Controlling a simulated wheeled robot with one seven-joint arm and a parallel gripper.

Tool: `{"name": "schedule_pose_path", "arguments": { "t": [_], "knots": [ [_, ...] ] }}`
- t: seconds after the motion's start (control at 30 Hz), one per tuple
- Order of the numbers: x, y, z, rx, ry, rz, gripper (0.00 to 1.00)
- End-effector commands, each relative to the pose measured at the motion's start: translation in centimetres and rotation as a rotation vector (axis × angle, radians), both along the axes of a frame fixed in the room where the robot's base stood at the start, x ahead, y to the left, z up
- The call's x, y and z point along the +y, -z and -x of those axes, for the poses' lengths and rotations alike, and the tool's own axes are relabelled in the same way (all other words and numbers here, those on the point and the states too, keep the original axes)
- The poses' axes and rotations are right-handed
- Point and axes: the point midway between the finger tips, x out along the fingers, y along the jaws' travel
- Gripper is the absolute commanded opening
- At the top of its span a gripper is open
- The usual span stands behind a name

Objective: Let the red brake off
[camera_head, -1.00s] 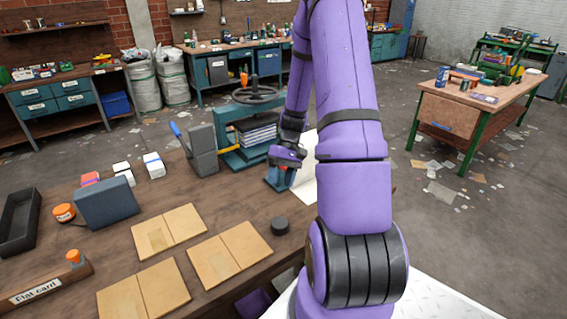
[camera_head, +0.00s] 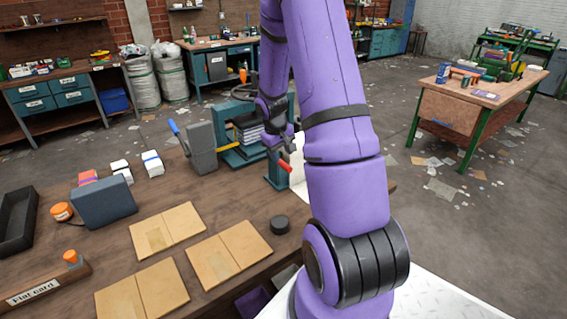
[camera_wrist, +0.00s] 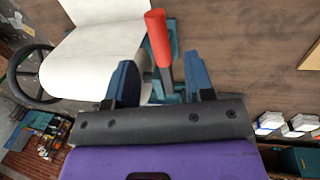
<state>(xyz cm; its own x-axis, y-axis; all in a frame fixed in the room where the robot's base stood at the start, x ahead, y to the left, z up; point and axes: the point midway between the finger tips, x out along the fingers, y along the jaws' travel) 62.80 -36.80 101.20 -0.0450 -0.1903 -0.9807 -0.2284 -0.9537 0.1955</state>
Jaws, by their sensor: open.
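The red brake is a lever with a red handle (camera_head: 284,163) and a dark shaft, on a teal bracket (camera_head: 276,180) at the far edge of the workbench. In the wrist view its red handle (camera_wrist: 157,36) points up the picture and leans slightly left. My gripper (camera_head: 285,140) is just above and behind the lever in the head view. In the wrist view my open gripper (camera_wrist: 158,65) has one blue finger on each side of the lever's line. The fingers look apart from the lever, and the depth between them is hard to tell.
A white sheet (camera_wrist: 95,55) curves beside the lever. A teal press (camera_head: 232,155) with a dark handwheel stands to its left, with a grey block and blue-handled lever (camera_head: 201,150) further left. Cardboard folders (camera_head: 230,252) and a black puck (camera_head: 279,224) lie nearer.

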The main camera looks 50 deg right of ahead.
Motion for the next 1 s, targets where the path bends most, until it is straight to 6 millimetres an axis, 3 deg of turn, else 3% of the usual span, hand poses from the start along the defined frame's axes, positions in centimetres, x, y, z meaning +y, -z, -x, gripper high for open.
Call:
{"name": "schedule_pose_path", "arguments": {
  "t": [0.1,0.3,0.7,0.77,0.9,0.93,1.0],
  "knots": [
    [-0.3,1.9,0.2,0.003,0.002,-0.002,0.48],
    [-0.7,3.8,0.2,0.002,0.0,0.0,0.48],
    [-0.8,4.4,0.2,0.0,0.001,-0.001,0.48],
    [-0.8,4.4,0.2,0.001,0.001,0.0,0.37],
    [-0.8,4.4,0.2,0.001,0.001,0.0,0.05],
    [-0.8,4.4,0.2,0.001,0.001,-0.001,0.0],
    [-0.8,4.4,0.2,0.001,0.001,-0.001,0.0]
  ]
}}
